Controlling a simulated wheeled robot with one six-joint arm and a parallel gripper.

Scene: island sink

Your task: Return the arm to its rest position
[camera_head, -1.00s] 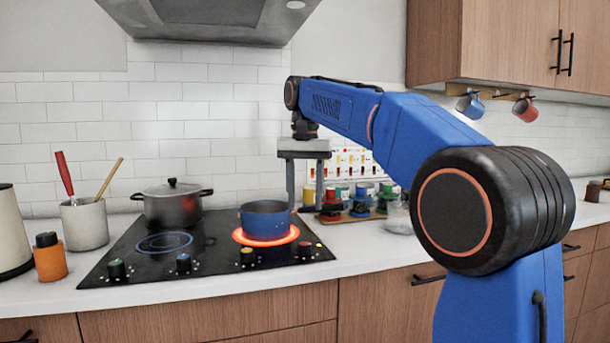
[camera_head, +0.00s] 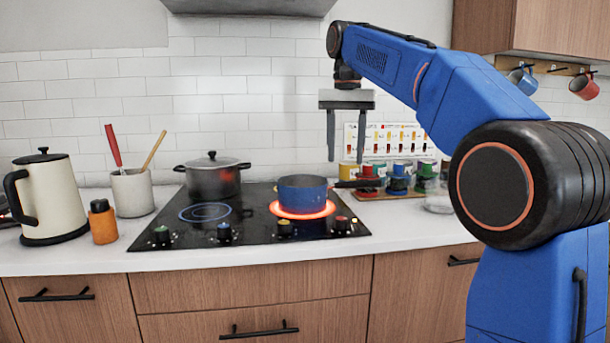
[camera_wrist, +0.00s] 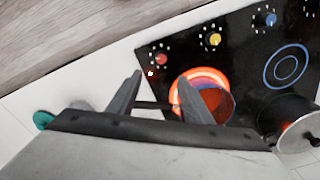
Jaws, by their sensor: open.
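My gripper (camera_head: 344,150) hangs from my blue arm, pointing down above the back right of the cooktop. Its two grey fingers are apart with nothing between them. In the wrist view my gripper (camera_wrist: 158,92) also shows open, with the cooktop below it. A blue saucepan (camera_head: 302,194) with red contents sits on the glowing right burner (camera_head: 290,212), its dark handle pointing right. In the wrist view the saucepan (camera_wrist: 217,104) is below and partly behind the right finger.
A lidded grey pot (camera_head: 212,182) stands at the cooktop's back. A kettle (camera_head: 50,200), an orange bottle (camera_head: 103,226) and a utensil crock (camera_head: 132,194) stand left. Several spice jars (camera_head: 397,178) sit right of the cooktop. Mugs (camera_head: 522,80) hang under the cabinet. The range hood (camera_head: 248,6) is above.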

